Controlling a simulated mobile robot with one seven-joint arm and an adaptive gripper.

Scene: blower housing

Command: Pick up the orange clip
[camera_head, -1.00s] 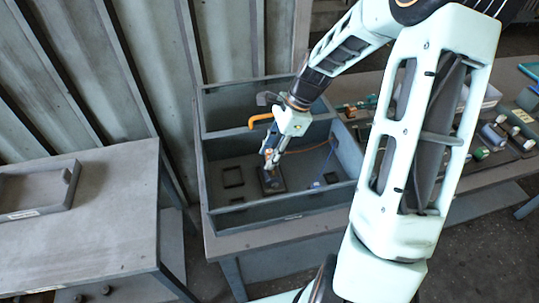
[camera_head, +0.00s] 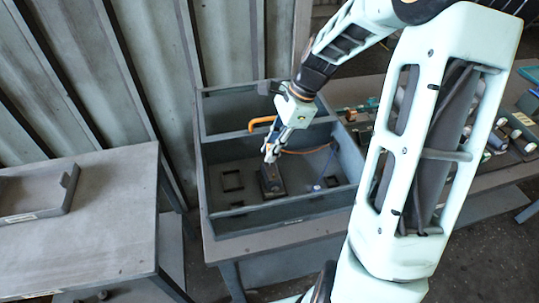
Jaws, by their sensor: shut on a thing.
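My gripper (camera_head: 271,154) points down into the open grey housing box (camera_head: 207,190), above a small dark block (camera_head: 272,183) on its floor. It is shut on a small orange piece, seen as the orange clip (camera_head: 267,148), between the fingertips. The clip is tiny here and partly hidden by the fingers, so its exact shape and tilt cannot be told. The fingertips appear a little above the block. A larger orange hook-shaped piece (camera_head: 260,121) shows at the box's inner divider, behind and left of the gripper.
An orange cable (camera_head: 318,150) curves inside the box at right, near a small blue part (camera_head: 317,186). Box walls surround the gripper. A bench with several small parts (camera_head: 510,135) lies right. A grey table (camera_head: 100,225) with a shallow tray (camera_head: 40,195) stands left.

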